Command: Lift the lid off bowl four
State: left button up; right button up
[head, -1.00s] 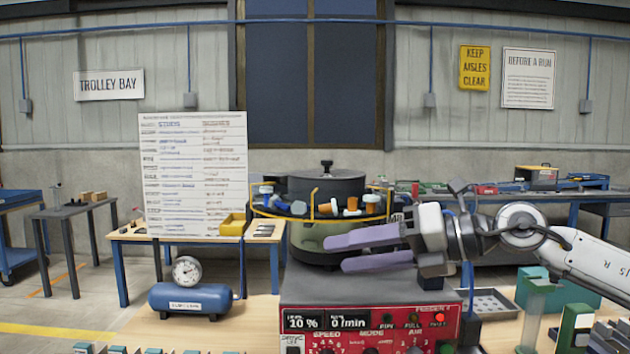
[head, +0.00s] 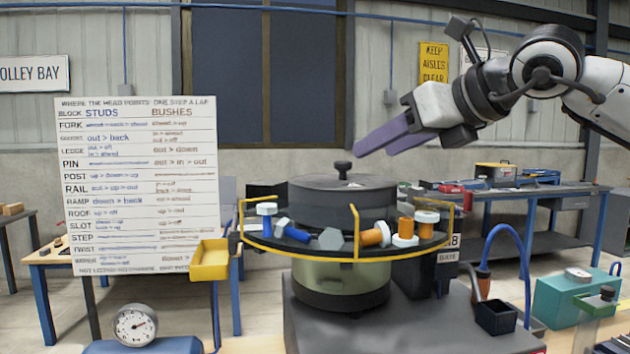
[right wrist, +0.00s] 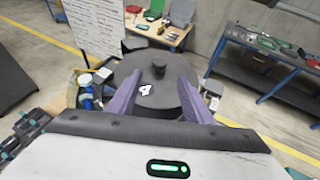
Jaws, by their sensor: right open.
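Bowl four (head: 338,284) stands on the grey feeder base, with a dark round lid (head: 325,201) on top and a black knob (head: 343,168) at its centre. In the right wrist view the lid (right wrist: 168,102) carries a white "4", and the knob (right wrist: 159,70) shows beyond it. My right gripper (head: 375,148) is open and empty, above and to the right of the knob, apart from it. In the right wrist view its purple fingers spread on either side of the lid's middle. My left gripper is not in view.
A black track (head: 300,240) with a yellow rail rings the bowl and carries several orange, blue and grey parts. A yellow bin (head: 209,260) and a large whiteboard (head: 136,180) stand at the left. A teal box (head: 575,296) is at the right.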

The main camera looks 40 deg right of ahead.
aim_at(345, 162)
jog(key=p+x, duration=0.1)
jog(key=x, duration=0.1)
jog(key=shift+w+d+f, duration=0.1)
jog(key=shift+w, duration=0.3)
jog(key=shift+w+f, duration=0.25)
jog(key=shift+w, duration=0.55)
jog(key=p+x, duration=0.2)
jog(key=x, duration=0.1)
jog(key=shift+w+r, duration=0.1)
jog(key=shift+w, duration=0.45)
jog(key=shift+w+f, duration=0.3)
jog(key=shift+d, duration=0.1)
jog(key=c, duration=1)
jog(key=shift+r, duration=0.1)
grip_shut()
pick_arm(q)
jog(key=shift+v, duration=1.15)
